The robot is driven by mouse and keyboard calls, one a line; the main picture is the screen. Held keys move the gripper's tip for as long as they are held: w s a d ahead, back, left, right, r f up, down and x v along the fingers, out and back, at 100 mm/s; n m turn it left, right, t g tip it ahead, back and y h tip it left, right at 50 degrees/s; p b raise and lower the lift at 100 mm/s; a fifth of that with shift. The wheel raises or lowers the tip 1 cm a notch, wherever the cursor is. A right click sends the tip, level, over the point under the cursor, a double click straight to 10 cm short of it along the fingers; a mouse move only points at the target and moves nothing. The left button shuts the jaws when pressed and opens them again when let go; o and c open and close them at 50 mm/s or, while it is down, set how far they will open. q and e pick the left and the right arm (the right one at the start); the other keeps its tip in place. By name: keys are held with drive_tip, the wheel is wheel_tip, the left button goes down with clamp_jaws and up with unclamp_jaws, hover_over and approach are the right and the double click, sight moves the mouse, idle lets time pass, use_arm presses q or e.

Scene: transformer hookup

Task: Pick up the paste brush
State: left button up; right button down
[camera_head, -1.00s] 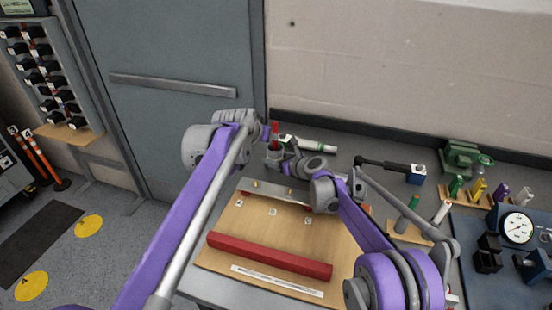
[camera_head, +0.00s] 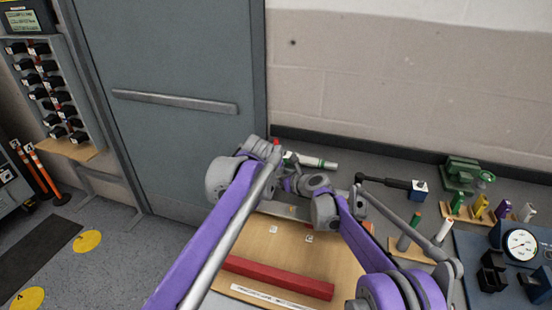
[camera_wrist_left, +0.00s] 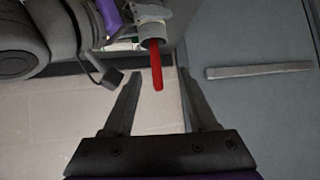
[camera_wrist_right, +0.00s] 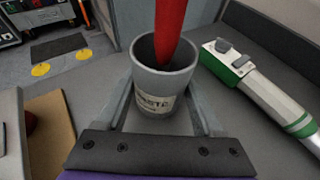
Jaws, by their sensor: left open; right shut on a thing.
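The paste brush shows as a red handle (camera_wrist_right: 170,30) standing up out of a grey cup (camera_wrist_right: 163,82) with a paste label in the right wrist view. My right gripper (camera_wrist_right: 165,110) is shut on this cup. In the left wrist view the red handle (camera_wrist_left: 157,68) points from the cup (camera_wrist_left: 153,34) toward my left gripper (camera_wrist_left: 159,75). The left gripper is open, with the handle's end between its fingers in the picture, not visibly touching either. In the head view only the red tip (camera_head: 275,141) shows; my left arm hides the cup.
A white-and-green tool (camera_wrist_right: 258,90) lies beside the cup on the grey bench. A wooden board (camera_head: 300,258) with a long red bar (camera_head: 277,277) is in front. A black-handled tool (camera_head: 392,185), a green vise (camera_head: 464,173) and a gauge (camera_head: 520,244) stand to the right.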

sight(276, 142)
use_arm(q)
drive_tip(key=shift+d+r+n+t+y, duration=1)
drive_tip(key=shift+d+r+n+t, duration=0.2)
drive_tip(key=shift+d+r+t, duration=0.25)
drive_tip(key=x, duration=1.1)
drive_tip(key=shift+w+r, duration=0.1)
drive_tip(key=shift+r, duration=0.05)
clamp_jaws()
